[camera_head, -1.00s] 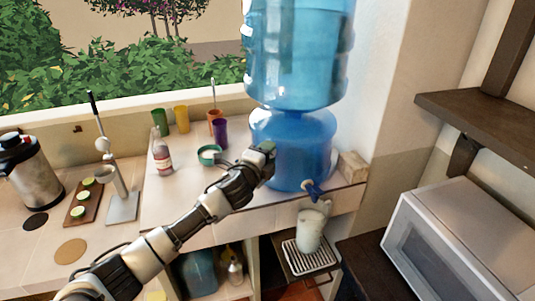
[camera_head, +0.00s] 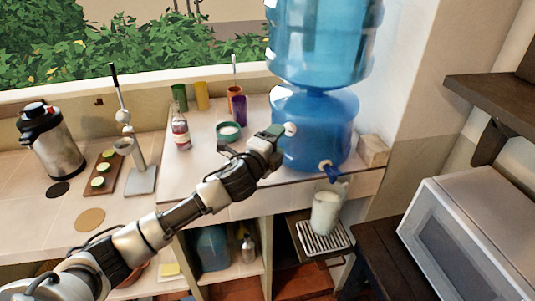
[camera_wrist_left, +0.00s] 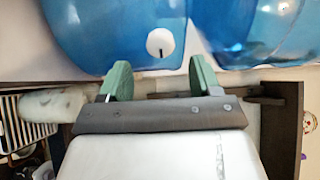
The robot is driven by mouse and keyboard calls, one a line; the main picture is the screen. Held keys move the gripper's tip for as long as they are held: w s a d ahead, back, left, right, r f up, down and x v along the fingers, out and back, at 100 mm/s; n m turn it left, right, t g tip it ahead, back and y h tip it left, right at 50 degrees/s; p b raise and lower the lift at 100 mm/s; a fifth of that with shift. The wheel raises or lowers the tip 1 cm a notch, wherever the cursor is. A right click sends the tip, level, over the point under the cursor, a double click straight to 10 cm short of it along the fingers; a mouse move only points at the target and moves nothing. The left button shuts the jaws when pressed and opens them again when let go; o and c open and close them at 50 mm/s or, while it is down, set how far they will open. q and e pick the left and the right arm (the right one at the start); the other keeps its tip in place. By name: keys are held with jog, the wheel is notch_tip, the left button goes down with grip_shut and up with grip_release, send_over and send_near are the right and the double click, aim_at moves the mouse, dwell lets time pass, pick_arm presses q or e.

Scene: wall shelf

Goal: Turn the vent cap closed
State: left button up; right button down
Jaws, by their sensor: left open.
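The vent cap (camera_head: 290,129) is a small white round knob on the left side of the blue water dispenser's lower tank (camera_head: 325,128). In the left wrist view the cap (camera_wrist_left: 160,42) shows as a white disc with a small dark mark on it. My left gripper (camera_head: 277,133) is just left of the cap, with its green fingers pointing toward it. In the wrist view the left gripper (camera_wrist_left: 160,77) is open and empty, and the cap lies ahead, between the lines of the two fingers and apart from them. My right gripper is not in view.
A large blue bottle (camera_head: 325,40) stands on the lower tank. A blue tap (camera_head: 329,169) is below, over a pitcher (camera_head: 325,210) on a rack. A green cup (camera_head: 229,131) and a small bottle (camera_head: 180,133) stand left of the gripper. A microwave (camera_head: 475,235) is at right.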

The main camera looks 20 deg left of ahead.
pick_arm(q)
jog(key=s, duration=0.3)
jog(key=s+a+b, duration=0.1)
jog(key=s, duration=0.1)
dwell(0.3)
